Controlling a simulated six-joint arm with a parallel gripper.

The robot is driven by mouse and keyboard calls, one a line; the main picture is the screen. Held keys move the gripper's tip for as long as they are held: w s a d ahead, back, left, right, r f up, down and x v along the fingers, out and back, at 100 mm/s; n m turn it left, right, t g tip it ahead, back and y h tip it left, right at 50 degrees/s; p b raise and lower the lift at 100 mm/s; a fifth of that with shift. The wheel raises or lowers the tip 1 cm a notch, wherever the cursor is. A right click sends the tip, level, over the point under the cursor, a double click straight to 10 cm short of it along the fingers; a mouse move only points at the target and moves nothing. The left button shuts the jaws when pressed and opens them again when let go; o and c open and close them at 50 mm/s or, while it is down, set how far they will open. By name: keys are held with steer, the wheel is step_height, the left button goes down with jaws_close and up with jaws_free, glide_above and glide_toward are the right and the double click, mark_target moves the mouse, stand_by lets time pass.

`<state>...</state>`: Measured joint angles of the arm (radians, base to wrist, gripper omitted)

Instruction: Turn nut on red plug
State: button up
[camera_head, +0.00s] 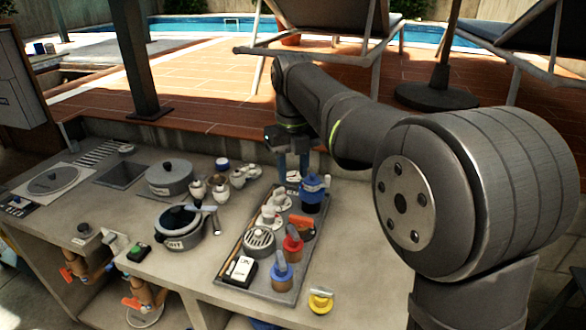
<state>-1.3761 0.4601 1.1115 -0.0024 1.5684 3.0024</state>
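A red plug-like piece (293,241) with a brown lower part stands on the long grey tray (228,262) on the counter. A separate nut on it is too small to make out. My gripper (293,178) points down over the back end of the tray, behind and well apart from the red piece. Its two fingers look spread, with a gap between them. A small white item shows at the fingertips; I cannot tell whether it touches them.
A blue pot (313,194) stands close to the right of my gripper. Cups, an orange item (302,225) and a round grey grate (259,243) share the tray. Pans (180,228) stand to its left. A yellow ring-shaped piece (320,301) lies near the front edge.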

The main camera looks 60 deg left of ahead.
steer(key=m, duration=3.6)
glide_toward(293, 230)
step_height(293, 230, down, 8)
steer(key=shift+f, duration=0.25)
